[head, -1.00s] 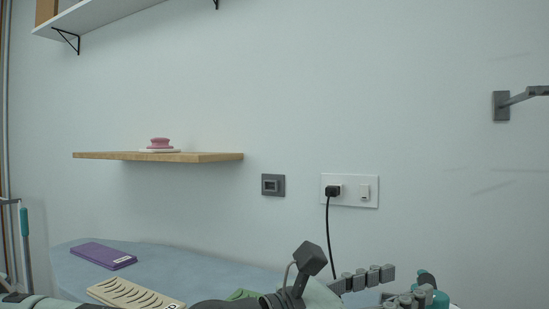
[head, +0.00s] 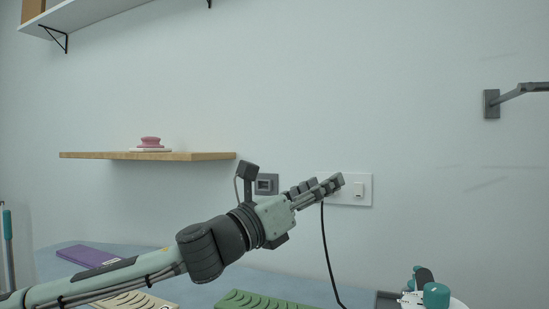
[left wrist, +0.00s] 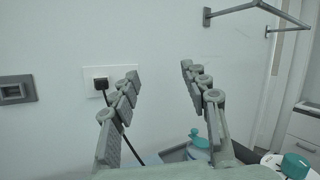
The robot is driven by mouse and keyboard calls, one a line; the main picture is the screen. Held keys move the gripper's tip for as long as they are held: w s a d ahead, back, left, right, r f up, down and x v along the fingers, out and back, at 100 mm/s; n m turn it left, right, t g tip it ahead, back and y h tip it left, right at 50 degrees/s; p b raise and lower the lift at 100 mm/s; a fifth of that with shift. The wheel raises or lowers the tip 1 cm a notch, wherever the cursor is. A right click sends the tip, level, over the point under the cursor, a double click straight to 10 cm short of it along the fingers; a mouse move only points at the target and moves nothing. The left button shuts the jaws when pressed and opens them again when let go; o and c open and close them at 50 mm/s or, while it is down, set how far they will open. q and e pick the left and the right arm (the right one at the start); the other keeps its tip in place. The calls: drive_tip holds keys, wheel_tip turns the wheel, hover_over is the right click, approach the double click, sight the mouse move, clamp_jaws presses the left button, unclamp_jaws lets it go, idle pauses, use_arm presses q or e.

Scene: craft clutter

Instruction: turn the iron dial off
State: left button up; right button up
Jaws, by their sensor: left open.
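At the lower right of the head view is a white and teal iron, partly cut off. Its round teal knob (head: 436,294), which looks like the dial, sits on a white body (head: 457,304). The knob also shows at the lower right of the left wrist view (left wrist: 295,165). I cannot read its setting. My left gripper (head: 328,185) is open and empty, raised up and to the left of the iron, overlapping the wall socket plate. In the left wrist view its fingers (left wrist: 160,73) are spread apart. My right gripper is not in view.
A socket plate (head: 364,188) with a black plug (left wrist: 101,84) and hanging cord (head: 327,255) is on the wall. A wooden shelf (head: 205,156) holds a pink object (head: 150,142). A purple item (head: 88,255) and a green item (head: 258,300) lie on the blue-grey board (head: 205,291).

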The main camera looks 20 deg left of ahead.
use_arm(q)
drive_tip(key=w+a+r+n+t+y, duration=0.3)
drive_tip(key=w+a+r+n, duration=0.1)
drive_tip(key=a, duration=0.6)
drive_tip(key=shift+a+r+n+b, duration=0.35)
drive_tip(key=shift+r+b, duration=0.1)
drive_tip(key=shift+r, duration=0.3)
drive_tip(key=shift+o, duration=0.3)
